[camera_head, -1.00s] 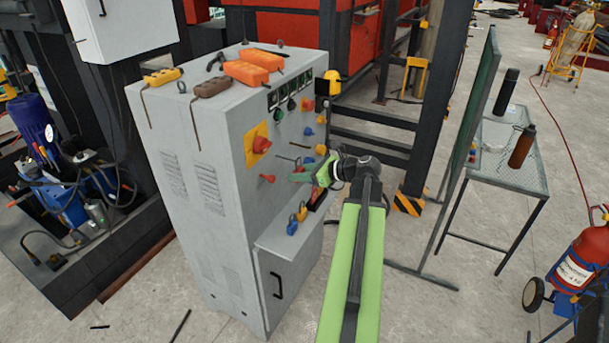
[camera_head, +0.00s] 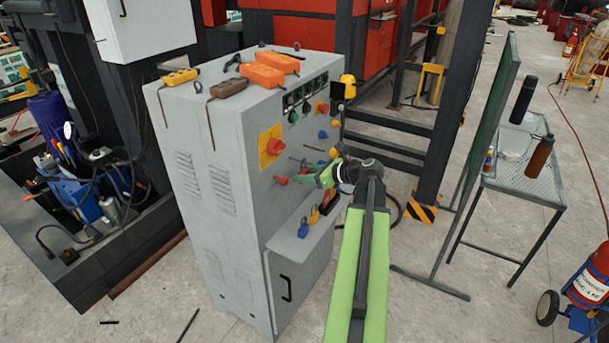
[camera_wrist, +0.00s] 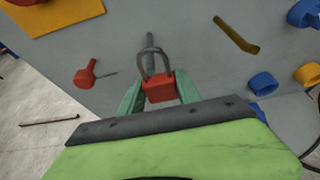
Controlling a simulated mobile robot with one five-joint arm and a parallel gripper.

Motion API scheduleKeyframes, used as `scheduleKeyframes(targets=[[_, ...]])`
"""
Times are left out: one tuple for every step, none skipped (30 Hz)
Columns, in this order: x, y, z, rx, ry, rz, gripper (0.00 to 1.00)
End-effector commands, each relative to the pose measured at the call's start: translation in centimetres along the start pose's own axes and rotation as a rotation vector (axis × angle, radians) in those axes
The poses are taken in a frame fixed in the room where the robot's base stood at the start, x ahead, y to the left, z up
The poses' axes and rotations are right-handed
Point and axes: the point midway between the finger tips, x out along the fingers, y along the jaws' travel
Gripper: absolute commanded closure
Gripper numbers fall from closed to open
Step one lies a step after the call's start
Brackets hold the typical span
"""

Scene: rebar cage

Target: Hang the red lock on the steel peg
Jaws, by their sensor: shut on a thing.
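The red lock (camera_wrist: 160,88) is between the green fingers of my gripper (camera_wrist: 158,95), which is shut on it. Its grey shackle points up in the wrist view. The steel peg (camera_wrist: 150,42) sticks out of the grey panel right at the shackle's top and overlaps it in the picture. I cannot tell whether the peg passes through the shackle or is behind it. In the head view my gripper (camera_head: 318,178) is close to the cabinet's front face, and the lock cannot be made out there.
A red handle (camera_wrist: 87,75) is left of the lock and a brass peg (camera_wrist: 237,35) is at upper right. Blue (camera_wrist: 262,84) and yellow (camera_wrist: 307,75) parts are further right. In the head view, a blue padlock (camera_head: 303,228) and yellow padlock (camera_head: 314,215) rest on the cabinet's ledge (camera_head: 285,243).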

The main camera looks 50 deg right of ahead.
Motion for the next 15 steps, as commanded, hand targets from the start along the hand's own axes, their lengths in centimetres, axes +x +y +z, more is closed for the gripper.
scheduleKeyframes(targets=[[0.0,0.0,0.01,0.0,0.0,0.0,1.0],[0.01,0.0,0.01,0.0,0.0,0.0,1.0],[0.01,0.0,0.01,0.0,0.0,0.0,1.0],[0.01,0.0,0.01,0.0,0.0,0.0,1.0],[0.01,0.0,0.01,0.0,0.0,0.0,1.0],[0.01,0.01,0.01,0.0,0.0,0.0,0.56],[0.02,0.01,0.01,0.0,0.0,0.0,0.53],[0.02,0.01,0.01,0.0,0.0,0.0,0.49],[0.02,0.02,0.01,0.0,0.0,0.0,0.43],[0.02,0.02,0.01,0.0,0.0,0.0,0.39],[0.03,0.02,0.01,0.0,0.0,0.0,0.36],[0.03,0.02,0.02,0.0,0.0,0.0,0.35],[0.03,0.03,0.02,0.0,0.0,0.0,0.35],[0.03,0.03,0.02,0.0,0.0,0.001,0.35],[0.04,0.03,0.02,0.0,0.0,0.001,0.35]])
